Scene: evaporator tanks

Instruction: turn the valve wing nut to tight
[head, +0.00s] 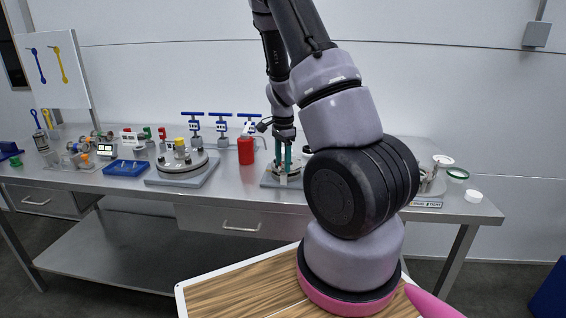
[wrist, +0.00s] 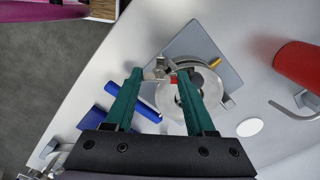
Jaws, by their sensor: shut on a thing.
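The valve stands on a grey square plate (wrist: 222,68) in the wrist view, with a pale round body (wrist: 182,108) and small red and yellow parts. A small metallic wing nut (wrist: 158,74) sits between my green fingertips. My gripper (wrist: 160,74) is shut on it, one finger on each side. In the head view my gripper (head: 284,170) points down over the same plate (head: 270,181) on the bench. There the nut is too small and too covered by the fingers to make out. Its exact turn angle cannot be told.
A red cylinder (head: 245,150) stands just left of the valve; it also shows in the wrist view (wrist: 298,66). Blue-handled valves (head: 221,128) stand behind. A round lidded vessel (head: 182,162) and blue tray (head: 126,168) are farther left. My arm hides bench space at right.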

